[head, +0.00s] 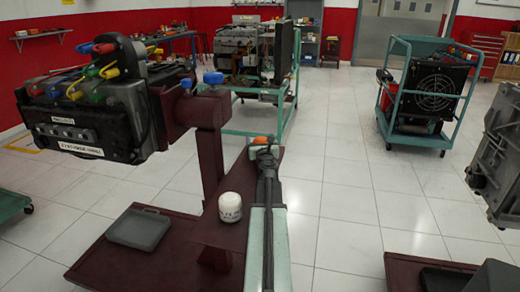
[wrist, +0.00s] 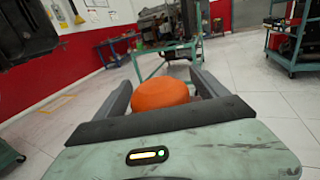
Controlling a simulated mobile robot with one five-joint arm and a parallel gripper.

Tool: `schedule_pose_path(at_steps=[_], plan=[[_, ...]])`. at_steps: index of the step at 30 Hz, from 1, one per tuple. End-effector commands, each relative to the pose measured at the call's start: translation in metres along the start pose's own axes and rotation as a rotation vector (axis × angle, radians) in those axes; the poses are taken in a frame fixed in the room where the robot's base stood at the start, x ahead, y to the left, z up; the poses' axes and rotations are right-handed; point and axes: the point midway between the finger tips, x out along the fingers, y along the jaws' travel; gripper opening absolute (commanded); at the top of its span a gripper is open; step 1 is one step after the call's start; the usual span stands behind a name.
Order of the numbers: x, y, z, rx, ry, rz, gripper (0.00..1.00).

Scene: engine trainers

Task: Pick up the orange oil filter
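The orange oil filter (wrist: 160,93) is between the two fingers of my gripper (wrist: 161,84) in the wrist view. Its left side meets or nearly meets the left finger; a narrow gap seems to show at the right. I cannot tell whether the fingers press on it. In the head view, only the filter's orange top (head: 261,139) shows at the far end of my arm, by the dark red stand's beam. My gripper hides its lower part, so I cannot tell what it rests on.
A white filter (head: 230,206) stands on the dark red stand (head: 160,262), left of my arm. A grey tray (head: 138,229) lies further left. An engine (head: 85,105) hangs on the stand's post (head: 210,160). A teal cart (head: 388,112) stands back right, with open floor before it.

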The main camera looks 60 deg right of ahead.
Motion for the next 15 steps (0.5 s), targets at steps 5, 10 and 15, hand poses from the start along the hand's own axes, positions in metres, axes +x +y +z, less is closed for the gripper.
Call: schedule_pose_path(at_steps=[5,10,15], plan=[[-0.0002,0.0006,0.0,0.0,0.0,0.001,0.3],[-0.0002,0.0009,0.0001,0.0,0.0,0.001,0.0],[-0.0002,0.0012,0.002,0.0,0.0,0.002,0.0]])
